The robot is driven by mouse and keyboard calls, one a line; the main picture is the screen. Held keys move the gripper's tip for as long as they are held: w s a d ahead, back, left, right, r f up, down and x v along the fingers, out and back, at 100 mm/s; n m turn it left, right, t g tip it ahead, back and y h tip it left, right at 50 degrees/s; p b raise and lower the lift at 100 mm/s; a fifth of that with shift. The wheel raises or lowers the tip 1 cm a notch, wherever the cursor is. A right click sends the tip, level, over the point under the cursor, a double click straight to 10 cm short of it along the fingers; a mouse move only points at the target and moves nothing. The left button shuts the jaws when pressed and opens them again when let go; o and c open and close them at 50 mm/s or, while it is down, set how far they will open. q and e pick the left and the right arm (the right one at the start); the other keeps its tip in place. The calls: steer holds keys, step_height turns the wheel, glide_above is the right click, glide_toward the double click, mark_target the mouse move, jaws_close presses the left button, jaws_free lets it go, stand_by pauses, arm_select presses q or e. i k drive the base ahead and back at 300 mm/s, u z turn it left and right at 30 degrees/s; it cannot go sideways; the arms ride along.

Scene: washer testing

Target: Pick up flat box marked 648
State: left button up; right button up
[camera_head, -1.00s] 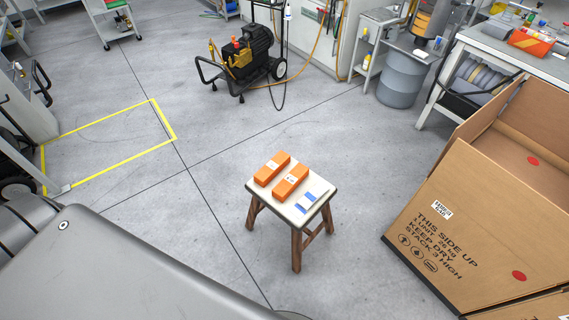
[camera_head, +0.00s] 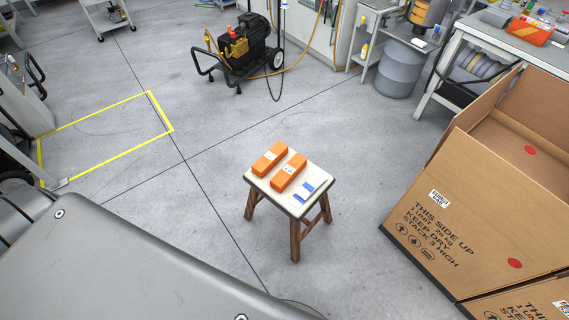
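A small wooden stool (camera_head: 284,206) with a pale top stands on the floor at the centre of the head view. Two orange boxes lie side by side on it: a left orange box (camera_head: 264,164) and a right orange box (camera_head: 293,167), each with a white label. A flat white box with blue patches (camera_head: 312,184) lies at the right edge of the stool top. The label print is too small to read, so I cannot tell which one bears 648. Neither of my grippers is in view.
A large open cardboard carton (camera_head: 480,205) stands right of the stool. A black compressor (camera_head: 247,45) on wheels is at the back. A grey drum (camera_head: 400,68) and a workbench (camera_head: 508,48) are at the back right. A yellow floor outline (camera_head: 105,112) lies left.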

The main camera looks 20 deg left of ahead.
mark_target(289, 172)
steer(key=z, duration=0.2)
steer(key=k, duration=0.45)
steer(key=z, duration=0.95)
steer(key=i, duration=0.9)
steer(key=u, duration=1.05)
steer(key=i, duration=0.75)
steer(key=u, duration=0.85)
